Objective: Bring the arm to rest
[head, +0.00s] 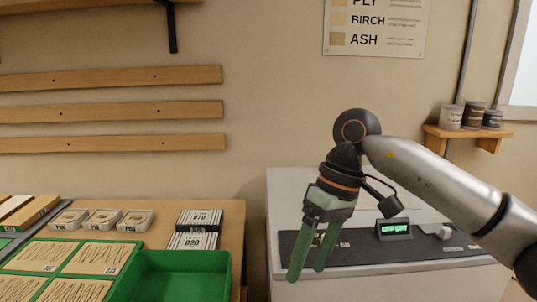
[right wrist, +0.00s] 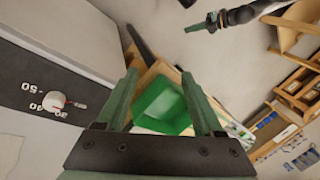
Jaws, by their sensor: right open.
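My right arm comes in from the right in the head view. Its gripper (head: 307,272), with two green fingers, hangs fingertips down in front of the pale grey machine (head: 290,190). The fingers are apart with nothing between them. In the right wrist view the same gripper (right wrist: 158,78) is open and empty, with the green bin (right wrist: 163,103) seen beyond it. A gripper with green fingers, which looks like my left one (right wrist: 197,26), shows small at the top of the right wrist view; its opening is unclear. It is not in the head view.
The machine has a dark top panel with a lit green display (head: 397,229). At the left, a wooden bench (head: 228,218) bears the green bin (head: 188,260), small trays (head: 103,219), labelled boxes (head: 200,218) and patterned panels (head: 35,254). A wall shelf (head: 465,136) holds cans.

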